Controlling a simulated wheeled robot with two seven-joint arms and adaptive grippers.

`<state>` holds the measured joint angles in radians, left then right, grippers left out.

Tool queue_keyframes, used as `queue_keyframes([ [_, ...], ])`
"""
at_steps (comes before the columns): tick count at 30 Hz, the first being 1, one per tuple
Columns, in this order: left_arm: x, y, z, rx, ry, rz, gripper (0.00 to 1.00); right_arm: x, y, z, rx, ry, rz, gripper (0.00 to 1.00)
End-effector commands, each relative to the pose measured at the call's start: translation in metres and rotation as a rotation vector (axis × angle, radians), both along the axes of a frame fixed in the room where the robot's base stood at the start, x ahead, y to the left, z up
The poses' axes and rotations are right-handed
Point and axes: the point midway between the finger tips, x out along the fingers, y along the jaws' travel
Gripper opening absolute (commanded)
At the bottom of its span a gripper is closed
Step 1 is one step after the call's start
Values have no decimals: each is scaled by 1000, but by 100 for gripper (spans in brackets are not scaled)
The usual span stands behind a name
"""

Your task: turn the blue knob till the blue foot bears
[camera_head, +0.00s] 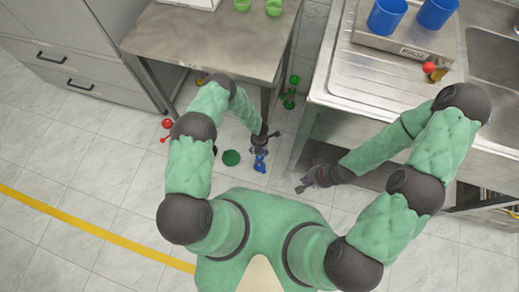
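The blue knob and foot (260,163) stand on the tiled floor near the front right leg of the steel table, small in the head view. My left gripper (260,144) is directly above the blue knob, pointing down, and overlaps its top. I cannot tell whether its fingers are around the knob or only over it. Whether the blue foot touches the floor is too small to tell. My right gripper (302,184) is to the right of the blue knob, apart from it, with its fingers spread and empty.
The steel table (205,38) stands above the feet. Red (167,124), green (290,92) and yellow (200,81) knobs show around it. A dark green disc (231,158) lies left of the blue foot. A sink counter (340,80) with blue cups (386,16) is at the right.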

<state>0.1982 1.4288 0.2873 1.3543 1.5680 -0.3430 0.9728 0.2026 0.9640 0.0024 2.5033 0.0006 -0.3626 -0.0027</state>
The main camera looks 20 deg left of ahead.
Motion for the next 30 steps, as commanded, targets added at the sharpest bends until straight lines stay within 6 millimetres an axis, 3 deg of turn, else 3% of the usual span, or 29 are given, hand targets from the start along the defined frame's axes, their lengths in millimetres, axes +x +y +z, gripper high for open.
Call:
queue_keyframes([
  [6, 0, 0, 0, 0, 0, 0, 62, 0, 0, 0, 0, 0, 0, 0],
  [10, 0, 0, 0, 0, 0, 0, 26, 0, 0, 0, 0, 0, 0, 0],
  [11, 0, 0, 0, 0, 0, 0, 23, 0, 0, 0, 0, 0, 0, 0],
  [20, 0, 0, 0, 0, 0, -23, 23, 0, 0, 0, 0, 0, 0, 0],
  [30, -1, 0, 0, -1, 1, -218, 23, 0, 0, 0, 0, 0, 0, 0],
])
